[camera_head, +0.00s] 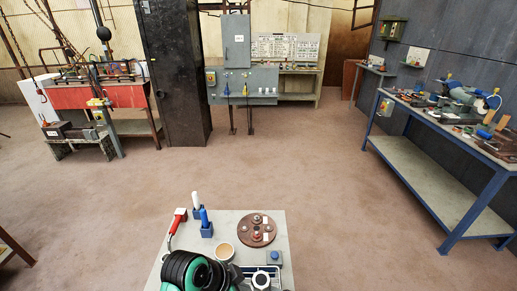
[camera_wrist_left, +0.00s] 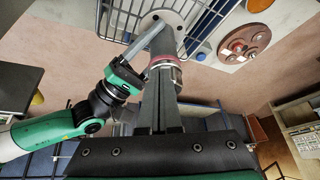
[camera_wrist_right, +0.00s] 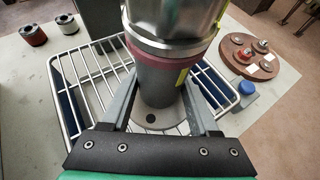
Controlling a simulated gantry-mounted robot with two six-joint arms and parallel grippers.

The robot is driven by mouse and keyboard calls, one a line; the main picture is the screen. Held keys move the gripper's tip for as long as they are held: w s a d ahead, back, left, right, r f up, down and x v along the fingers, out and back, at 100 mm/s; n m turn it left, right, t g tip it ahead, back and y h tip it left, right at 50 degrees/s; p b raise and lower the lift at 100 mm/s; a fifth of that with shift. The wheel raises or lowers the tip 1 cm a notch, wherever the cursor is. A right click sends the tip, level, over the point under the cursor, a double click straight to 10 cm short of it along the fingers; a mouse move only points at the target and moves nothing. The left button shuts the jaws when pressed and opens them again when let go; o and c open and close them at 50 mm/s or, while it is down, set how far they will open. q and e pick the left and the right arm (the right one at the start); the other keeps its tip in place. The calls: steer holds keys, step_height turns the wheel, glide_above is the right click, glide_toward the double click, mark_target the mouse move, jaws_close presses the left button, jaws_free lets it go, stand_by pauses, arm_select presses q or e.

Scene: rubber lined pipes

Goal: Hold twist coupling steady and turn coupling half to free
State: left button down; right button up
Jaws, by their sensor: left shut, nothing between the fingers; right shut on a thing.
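The twist coupling (camera_wrist_right: 180,25) stands upright in the right wrist view. It has a silver upper half, a dark red ring (camera_wrist_right: 165,62) with a yellow mark beside it, and a grey lower body (camera_wrist_right: 158,85) on a round grey flange. My right gripper (camera_wrist_right: 161,98) is shut around the grey lower body, one finger on each side. In the left wrist view the coupling (camera_wrist_left: 165,62) is at upper centre, and my left gripper (camera_wrist_left: 160,82) is shut and empty just in front of it. Whether the left fingertips touch it is hidden.
A white wire rack (camera_wrist_right: 72,85) surrounds the flange. A brown disc (camera_head: 257,230) with several fittings, a bowl (camera_head: 225,251), a red-handled tool (camera_head: 178,218) and blue holders (camera_head: 206,230) share the small table (camera_head: 282,225).

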arm_select(q)
steer(key=shift+r, duration=3.3)
step_height(320, 180, down, 7)
steer(key=w, duration=0.1)
steer(key=shift+a, duration=0.4)
steer(key=shift+w+d, duration=0.15)
steer(key=shift+d, duration=0.3)
